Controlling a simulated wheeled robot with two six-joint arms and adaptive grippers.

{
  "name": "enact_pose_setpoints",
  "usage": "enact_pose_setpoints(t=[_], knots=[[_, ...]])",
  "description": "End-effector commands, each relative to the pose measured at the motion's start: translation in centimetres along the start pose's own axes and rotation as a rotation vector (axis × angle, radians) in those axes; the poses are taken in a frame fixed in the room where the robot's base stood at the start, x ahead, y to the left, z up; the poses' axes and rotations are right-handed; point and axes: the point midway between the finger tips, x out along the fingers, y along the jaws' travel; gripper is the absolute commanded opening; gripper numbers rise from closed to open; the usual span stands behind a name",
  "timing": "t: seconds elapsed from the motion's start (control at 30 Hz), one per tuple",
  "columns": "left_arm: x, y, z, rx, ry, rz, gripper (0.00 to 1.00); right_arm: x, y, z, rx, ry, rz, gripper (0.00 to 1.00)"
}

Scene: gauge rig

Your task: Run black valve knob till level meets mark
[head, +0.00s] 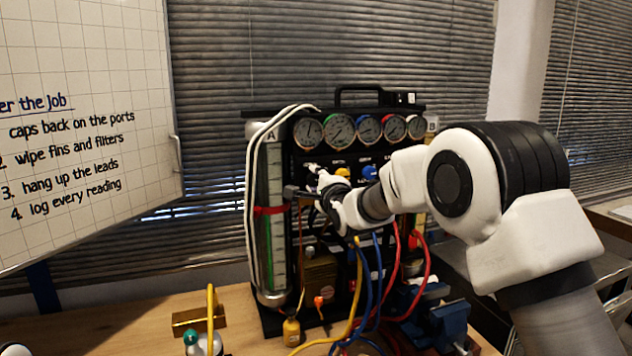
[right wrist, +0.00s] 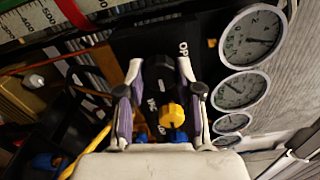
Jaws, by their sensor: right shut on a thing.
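The black valve knob (right wrist: 158,72) is on the dark panel of the gauge rig, beside partly hidden white lettering. My right gripper (right wrist: 158,78) has a finger on each side of the knob and is shut on it. In the head view the right gripper (head: 318,178) reaches the panel below the gauges, and its hand hides the knob. The tall level cylinder (head: 271,180) marked A stands at the rig's left, with a pale scale and green line. A red band (head: 268,210) crosses it. I cannot clearly read the liquid level. My left gripper is not in view.
A row of round gauges (head: 339,128) runs above the panel. A yellow knob (right wrist: 172,115) sits close to my right fingers. Yellow, blue and red hoses (head: 376,270) hang in front of the rig. A blue vise (head: 448,322) stands at the bench's right. A whiteboard (head: 80,130) is at left.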

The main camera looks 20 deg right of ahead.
Motion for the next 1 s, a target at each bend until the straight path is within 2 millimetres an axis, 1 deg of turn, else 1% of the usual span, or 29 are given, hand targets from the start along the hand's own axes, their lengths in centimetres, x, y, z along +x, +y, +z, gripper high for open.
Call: enact_pose_setpoints(t=[0.03,0.07,0.1,0.4,0.47,0.53,0.57,0.67,0.8,0.9,1.0], knots=[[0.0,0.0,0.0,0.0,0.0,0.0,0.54,0.0,0.0,0.0,0.001,0.0,0.0,0.0],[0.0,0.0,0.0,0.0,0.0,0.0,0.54,0.0,0.0,0.0,0.001,0.0,0.0,0.45],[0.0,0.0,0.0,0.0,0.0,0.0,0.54,0.0,0.0,0.0,0.001,0.0,0.0,0.59],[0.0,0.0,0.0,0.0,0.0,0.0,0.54,0.0,0.0,0.0,0.0,0.0,0.0,0.6],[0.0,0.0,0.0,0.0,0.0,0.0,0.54,-0.3,0.0,0.0,0.0,0.0,0.0,0.6],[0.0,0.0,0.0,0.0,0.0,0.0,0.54,-1.0,-0.1,0.0,0.0,0.0,0.001,0.6],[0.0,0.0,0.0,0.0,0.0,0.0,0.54,-1.4,-0.1,0.0,0.0,0.0,0.001,0.6],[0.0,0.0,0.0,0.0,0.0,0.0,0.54,-3.6,-0.1,0.0,0.0,0.001,0.001,0.6],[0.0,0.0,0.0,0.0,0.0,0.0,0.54,-7.4,-0.1,0.0,0.0,0.001,0.001,0.6],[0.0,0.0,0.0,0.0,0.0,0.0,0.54,-9.7,0.0,0.0,0.0,0.001,0.0,0.6],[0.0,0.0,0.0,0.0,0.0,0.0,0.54,-11.2,0.0,0.0,0.0,0.0,0.0,0.6]])
